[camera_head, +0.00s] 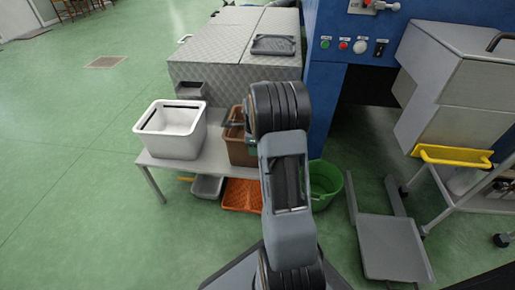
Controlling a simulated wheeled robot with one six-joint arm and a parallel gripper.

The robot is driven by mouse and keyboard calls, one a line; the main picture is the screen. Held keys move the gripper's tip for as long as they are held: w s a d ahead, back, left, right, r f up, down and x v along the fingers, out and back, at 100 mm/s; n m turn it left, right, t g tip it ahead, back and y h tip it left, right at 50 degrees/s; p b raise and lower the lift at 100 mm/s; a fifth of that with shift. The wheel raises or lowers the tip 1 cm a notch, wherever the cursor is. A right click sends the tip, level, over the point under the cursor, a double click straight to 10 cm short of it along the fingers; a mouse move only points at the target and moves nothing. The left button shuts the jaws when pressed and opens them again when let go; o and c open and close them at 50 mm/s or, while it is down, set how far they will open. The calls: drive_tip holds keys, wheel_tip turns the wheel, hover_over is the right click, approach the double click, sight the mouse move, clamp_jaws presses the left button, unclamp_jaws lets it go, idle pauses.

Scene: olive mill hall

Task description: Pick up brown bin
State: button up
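A brown bin (238,149) stands on the light table (206,168), to the right of a white bin. My arm's dark joint and grey link hide its right side. Dark grey parts, seemingly of my gripper (235,117), show at the brown bin's top, left of my arm's joint. Its fingertips are not clear, and I cannot tell whether they are open or shut or touch the bin.
A white bin (173,130) stands on the table's left. Below are a grey tray (207,187), an orange crate (241,196) and a green bucket (327,184). A quilted metal machine (225,50) stands behind. A grey platform cart (392,248) is at right. The left floor is clear.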

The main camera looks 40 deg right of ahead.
clamp_jaws()
idle(0.3)
idle(0.4)
